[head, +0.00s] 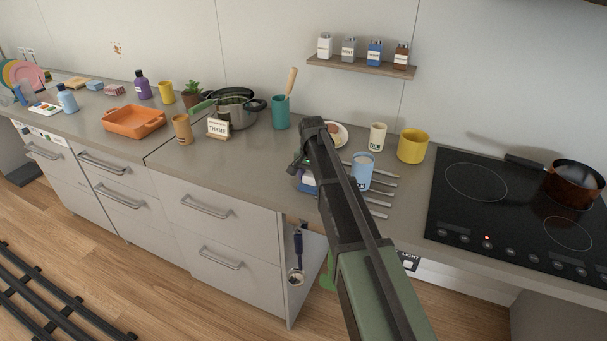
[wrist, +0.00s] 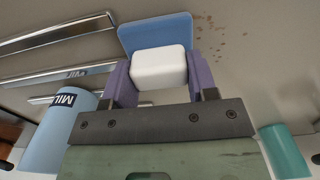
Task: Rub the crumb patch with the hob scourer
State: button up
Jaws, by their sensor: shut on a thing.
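The hob scourer (wrist: 158,66) is a white block on a flat blue pad, seen in the wrist view. My gripper (wrist: 158,78) is shut on its white block with two purple fingers. The crumb patch (wrist: 212,36) is a scatter of small brown specks on the counter, just right of the blue pad in the wrist view. I cannot tell whether the pad touches the counter. In the head view my arm covers most of the gripper, a bit of blue shows below it, and the crumbs are hidden.
A light blue MILK mug (head: 362,170) stands beside several metal bars (head: 382,184) right of my arm. A teal cup (head: 281,112) with a wooden utensil stands behind left, by a pot (head: 243,112) and THYME sign (head: 218,128). A black hob (head: 500,205) lies right.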

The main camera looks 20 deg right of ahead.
jog(key=shift+s+d+r, duration=0.1)
jog(key=shift+s+d, duration=0.05)
jog(key=shift+s, duration=0.1)
jog(key=shift+c, duration=0.3)
jog(key=shift+w+a+r, duration=0.1)
jog(key=shift+w+a, duration=0.85)
jog(key=shift+w+a+f, duration=0.15)
jog(key=shift+w+a, duration=1.1)
jog(key=shift+a, duration=0.3)
jog(key=shift+w+a+f, duration=0.1)
jog(key=shift+w+a, duration=1.1)
jog(key=shift+a, duration=0.3)
notch_tip(320, 180, up, 9)
jog(key=p, duration=0.8)
jog(key=shift+p, duration=0.4)
jog(key=shift+f, duration=0.1)
notch_tip(320, 180, down, 7)
jog(key=b, duration=0.7)
